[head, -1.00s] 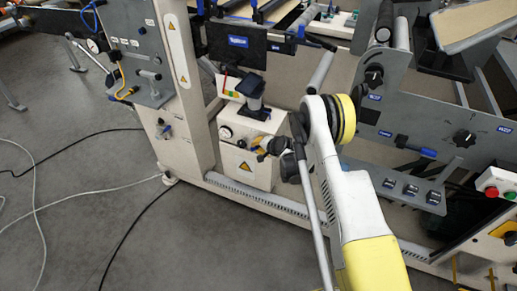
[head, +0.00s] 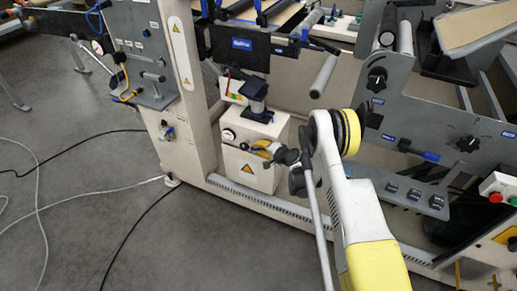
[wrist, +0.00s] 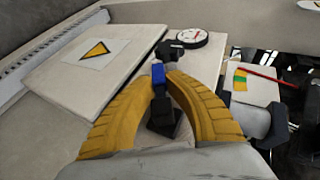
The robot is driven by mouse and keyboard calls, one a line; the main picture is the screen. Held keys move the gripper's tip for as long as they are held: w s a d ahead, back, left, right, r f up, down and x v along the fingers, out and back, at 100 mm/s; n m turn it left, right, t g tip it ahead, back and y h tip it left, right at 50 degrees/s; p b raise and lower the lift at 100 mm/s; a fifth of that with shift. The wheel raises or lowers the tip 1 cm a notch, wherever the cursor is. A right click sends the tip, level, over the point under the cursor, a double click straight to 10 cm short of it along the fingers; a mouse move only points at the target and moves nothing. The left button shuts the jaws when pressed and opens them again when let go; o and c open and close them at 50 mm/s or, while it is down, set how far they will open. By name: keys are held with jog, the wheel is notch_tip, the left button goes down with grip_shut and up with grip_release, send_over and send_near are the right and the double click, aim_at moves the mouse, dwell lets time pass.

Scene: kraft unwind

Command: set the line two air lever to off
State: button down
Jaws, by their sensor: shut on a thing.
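The air lever has a blue handle (wrist: 158,75) on a dark valve body (wrist: 163,112) in the wrist view. It is on the front of a cream cabinet (head: 238,178) with a yellow warning triangle. My gripper (wrist: 160,78) has its two ribbed yellow fingers closed in on both sides of the blue handle. In the head view my gripper (head: 263,147) is at the upper right of the cabinet front, and the lever is mostly hidden there. The lever's label and exact setting cannot be read.
A round gauge (wrist: 188,37) and a black knob (wrist: 172,50) sit close beyond the fingers. A dark post (head: 253,88) stands on the cabinet. A cream machine column (head: 188,80) rises to its left. Cables cross the open floor (head: 85,220) at left.

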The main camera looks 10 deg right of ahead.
aim_at(260, 132)
jog(key=c, duration=1.4)
grip_release()
jog(key=o, duration=0.9)
jog(key=r, duration=0.9)
jog(key=shift+w+d+r, duration=0.1)
jog(key=shift+w+d, duration=0.15)
jog(key=shift+d, duration=0.05)
jog(key=shift+s+a+r, duration=0.3)
jog(key=shift+a+r, duration=0.3)
jog(key=shift+r, duration=0.15)
jog(key=c, duration=0.9)
jog(key=shift+w+a+f, duration=0.1)
jog(key=shift+w+f, duration=0.05)
jog(key=shift+f, duration=0.1)
jog(key=shift+d, duration=0.2)
